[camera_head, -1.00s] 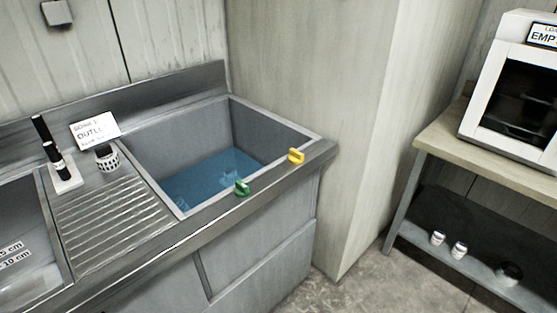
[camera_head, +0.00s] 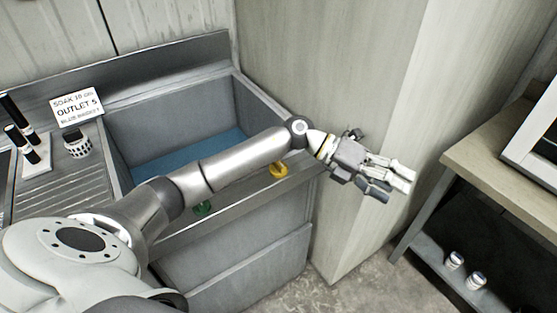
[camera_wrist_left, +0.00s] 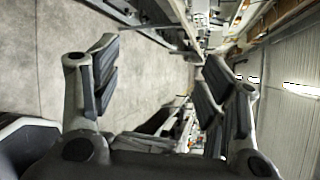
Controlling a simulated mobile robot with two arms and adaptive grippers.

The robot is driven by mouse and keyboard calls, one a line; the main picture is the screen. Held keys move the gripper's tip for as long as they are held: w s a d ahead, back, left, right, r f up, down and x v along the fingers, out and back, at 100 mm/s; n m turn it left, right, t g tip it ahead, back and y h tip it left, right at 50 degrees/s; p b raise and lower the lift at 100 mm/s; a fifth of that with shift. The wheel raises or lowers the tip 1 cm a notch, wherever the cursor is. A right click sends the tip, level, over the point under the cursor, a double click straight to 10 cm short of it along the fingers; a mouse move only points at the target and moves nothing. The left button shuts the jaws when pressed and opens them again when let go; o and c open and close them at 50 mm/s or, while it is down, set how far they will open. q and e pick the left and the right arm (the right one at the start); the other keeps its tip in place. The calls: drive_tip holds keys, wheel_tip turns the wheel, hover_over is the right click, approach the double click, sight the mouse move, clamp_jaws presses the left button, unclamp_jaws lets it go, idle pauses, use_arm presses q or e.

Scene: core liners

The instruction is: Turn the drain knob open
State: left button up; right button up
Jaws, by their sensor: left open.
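Two knobs sit on the front rim of the steel sink (camera_head: 235,215): a green knob (camera_head: 203,208) on the left and a yellow knob (camera_head: 278,169) on the right. I cannot tell from the frames which one is the drain knob. Blue water (camera_head: 150,167) shows in the basin, partly hidden by my left arm. My left gripper (camera_head: 390,182) is open and empty, to the right of the yellow knob and beyond the sink's right end. In the left wrist view its spread fingers (camera_wrist_left: 160,85) have nothing between them. My right gripper is not in view.
A sign (camera_head: 78,107) and a perforated cup (camera_head: 77,143) stand on the drainboard, left of the basin. A pale wall column (camera_head: 350,80) rises behind my left gripper. A bench (camera_head: 490,160) with small jars (camera_head: 455,260) on its lower shelf stands at the right.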

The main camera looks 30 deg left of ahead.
use_arm(q)
drive_tip(key=a+m+g+y, duration=0.1)
drive_tip(key=a+m+y, duration=0.1)
drive_tip(key=a+y, duration=0.15)
drive_tip(key=g+y, duration=0.1)
drive_tip(key=y, duration=1)
approach(279, 166)
drive_tip(key=shift+w+a+f+p, duration=0.15)
drive_tip(key=shift+w+a+p, duration=0.15)
drive_tip(key=shift+w+a, duration=0.35)
wheel_tip(279, 166, down, 8)
drive_tip(key=shift+d+f+p, duration=0.1)
drive_tip(key=shift+f+p, duration=0.1)
drive_tip(key=shift+p, duration=0.6)
drive_tip(key=shift+f, duration=0.8)
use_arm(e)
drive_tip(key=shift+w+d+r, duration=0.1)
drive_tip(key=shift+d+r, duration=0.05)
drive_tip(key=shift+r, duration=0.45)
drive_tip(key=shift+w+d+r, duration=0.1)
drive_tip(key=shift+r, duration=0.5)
use_arm(q)
drive_tip(key=shift+c, duration=0.4)
drive_tip(key=c, duration=0.9)
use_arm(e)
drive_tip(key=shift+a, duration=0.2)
